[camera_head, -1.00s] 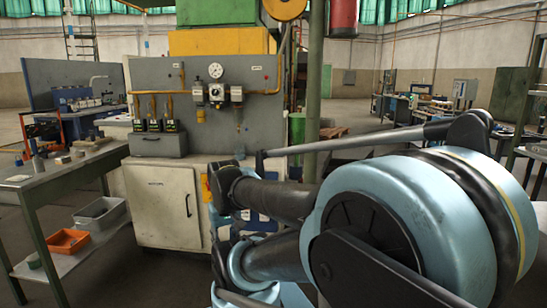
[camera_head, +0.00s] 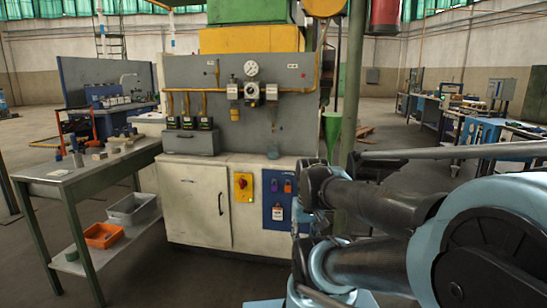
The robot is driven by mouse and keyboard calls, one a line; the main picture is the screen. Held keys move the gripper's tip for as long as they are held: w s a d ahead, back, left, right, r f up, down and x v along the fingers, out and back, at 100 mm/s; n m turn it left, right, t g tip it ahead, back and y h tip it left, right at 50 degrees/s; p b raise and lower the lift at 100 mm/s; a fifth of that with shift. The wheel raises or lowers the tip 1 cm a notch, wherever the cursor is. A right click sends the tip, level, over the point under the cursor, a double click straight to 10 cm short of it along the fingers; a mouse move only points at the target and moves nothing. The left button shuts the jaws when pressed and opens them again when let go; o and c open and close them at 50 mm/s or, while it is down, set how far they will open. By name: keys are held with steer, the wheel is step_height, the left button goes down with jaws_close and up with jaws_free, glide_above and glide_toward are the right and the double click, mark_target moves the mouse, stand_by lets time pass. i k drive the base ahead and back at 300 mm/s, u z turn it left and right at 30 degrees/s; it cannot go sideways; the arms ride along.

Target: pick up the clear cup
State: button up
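A small see-through bluish thing (camera_head: 272,152), which looks like the clear cup, stands on top of the white cabinet (camera_head: 195,207), in front of the grey gauge panel. It is small and faint, so its exact shape is hard to tell. My arm fills the right side of the view, with its links reaching left to beside the cabinet's right end. I cannot make out my gripper's fingers in the view. Nothing of my arm touches the cup in the picture.
A grey box (camera_head: 192,142) sits left on the cabinet. A metal workbench (camera_head: 75,185) with small parts stands at the left. An orange bin (camera_head: 103,235) and a grey bin (camera_head: 132,209) are on its lower shelf. A green post (camera_head: 352,75) rises behind my arm.

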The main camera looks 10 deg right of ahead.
mark_target(272, 148)
steer(key=z, duration=0.05)
steer(key=i, duration=1)
steer(key=u, duration=0.05)
